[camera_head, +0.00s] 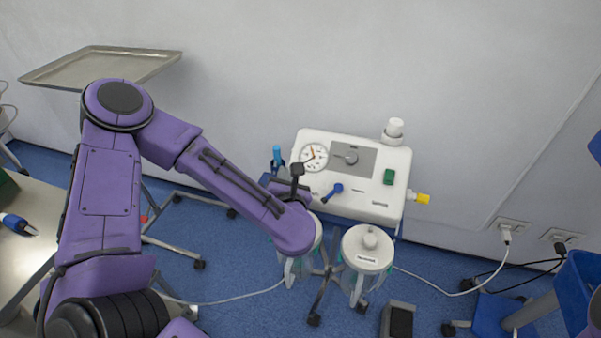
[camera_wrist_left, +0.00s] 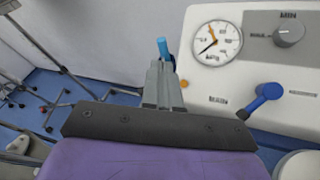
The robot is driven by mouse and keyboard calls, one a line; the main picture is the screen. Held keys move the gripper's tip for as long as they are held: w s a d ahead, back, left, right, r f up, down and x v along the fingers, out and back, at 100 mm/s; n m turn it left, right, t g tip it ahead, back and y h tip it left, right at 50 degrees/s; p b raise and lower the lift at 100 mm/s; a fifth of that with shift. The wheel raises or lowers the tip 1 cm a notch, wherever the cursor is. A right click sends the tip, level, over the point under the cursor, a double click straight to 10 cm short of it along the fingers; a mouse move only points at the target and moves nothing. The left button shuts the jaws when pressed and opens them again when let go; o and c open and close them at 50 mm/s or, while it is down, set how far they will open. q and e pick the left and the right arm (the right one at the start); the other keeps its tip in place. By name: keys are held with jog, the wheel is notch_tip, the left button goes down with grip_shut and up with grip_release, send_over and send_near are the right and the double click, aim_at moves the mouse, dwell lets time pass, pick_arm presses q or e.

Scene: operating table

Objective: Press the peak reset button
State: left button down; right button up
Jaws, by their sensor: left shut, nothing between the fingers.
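A white suction-type machine (camera_head: 320,140) stands against the wall. Its panel carries a round gauge (camera_head: 313,157), a grey knob (camera_head: 351,156), a green button (camera_head: 389,176) and a blue lever (camera_head: 332,193). I cannot read which control is the peak reset button. The wrist view shows the gauge (camera_wrist_left: 217,43), the knob (camera_wrist_left: 289,33), the blue lever (camera_wrist_left: 260,98) and a small orange spot (camera_wrist_left: 184,83) at the panel's left edge. My left gripper (camera_head: 297,170) is shut and empty at the panel's left edge, below the gauge; its fingers (camera_wrist_left: 160,65) point upward in the wrist view.
A blue-topped item (camera_head: 277,154) is just left of the machine, behind my fingers. Lidded canisters (camera_head: 368,248) hang below the front. A metal tray (camera_head: 105,66) is at upper left. Cables run over the blue floor at right. A black pedal (camera_head: 398,322) lies in front.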

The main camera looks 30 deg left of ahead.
pick_arm(q)
jog(key=w+a+f+b, duration=0.1)
jog(key=w+f+b, duration=0.3)
jog(key=f+b, duration=0.2)
jog(key=shift+w+a+f, duration=0.15)
jog(key=shift+w+f, duration=0.1)
jog(key=shift+f, duration=0.2)
jog(key=shift+b, duration=0.3)
dwell(1.7)
jog(key=shift+w+f+b, duration=0.25)
jog(key=shift+f+b, duration=0.1)
jog(key=shift+w+a+f+b, duration=0.1)
jog(key=shift+w+f+b, duration=0.05)
jog(key=shift+f+b, duration=0.2)
dwell(0.6)
jog(key=shift+r, duration=0.1)
jog(key=shift+s+r+p, duration=0.45)
jog(key=shift+r+p, duration=0.1)
jog(key=shift+r, duration=0.05)
